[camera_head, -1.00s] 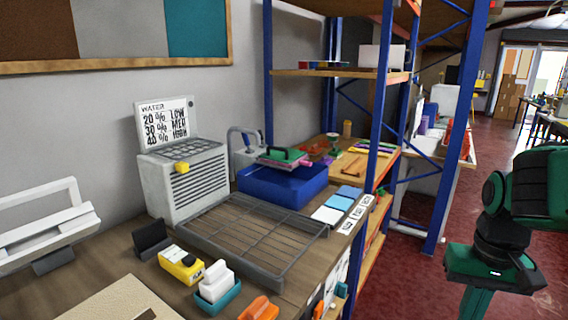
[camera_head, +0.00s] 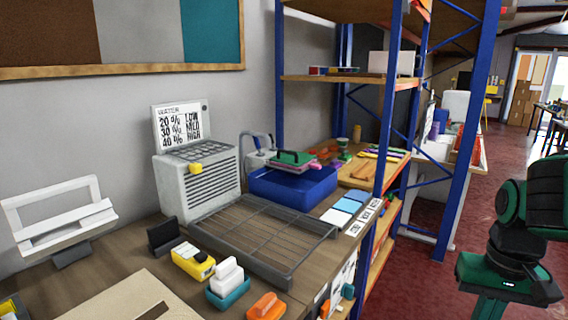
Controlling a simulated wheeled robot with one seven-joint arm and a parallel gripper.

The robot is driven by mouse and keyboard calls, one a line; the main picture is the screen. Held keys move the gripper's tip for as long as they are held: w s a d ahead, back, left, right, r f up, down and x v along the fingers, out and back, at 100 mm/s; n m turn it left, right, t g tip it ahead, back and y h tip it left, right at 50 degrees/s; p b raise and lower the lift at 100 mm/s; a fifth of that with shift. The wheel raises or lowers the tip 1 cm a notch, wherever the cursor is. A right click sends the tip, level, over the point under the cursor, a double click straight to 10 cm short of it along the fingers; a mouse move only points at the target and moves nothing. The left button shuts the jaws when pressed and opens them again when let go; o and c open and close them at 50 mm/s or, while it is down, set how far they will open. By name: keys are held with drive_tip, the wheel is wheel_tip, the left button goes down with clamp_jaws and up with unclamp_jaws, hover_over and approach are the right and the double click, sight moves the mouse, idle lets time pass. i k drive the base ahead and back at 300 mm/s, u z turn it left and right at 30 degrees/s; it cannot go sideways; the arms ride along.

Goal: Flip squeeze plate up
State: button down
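A blue basin (camera_head: 296,190) stands toward the back of the workbench. A flat pink and grey plate (camera_head: 289,168) with a green handle (camera_head: 294,157) on top lies over it; it looks like the squeeze plate and appears to lie about level. How it joins the basin is too small to tell. Part of my green and black arm shows at the right edge, well apart from the bench. My gripper is outside the picture.
A dark wire rack (camera_head: 265,236) lies in front of the basin. A grey slatted unit (camera_head: 198,184) with a water sign (camera_head: 181,126) stands left of it. A blue shelf post (camera_head: 468,130) rises at right. Red floor (camera_head: 415,290) is clear between bench and arm.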

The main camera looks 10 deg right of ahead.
sight(289, 157)
drive_tip(key=k, duration=1.2)
drive_tip(key=z, duration=0.4)
drive_tip(key=i, duration=2.05)
drive_tip(key=u, duration=0.7)
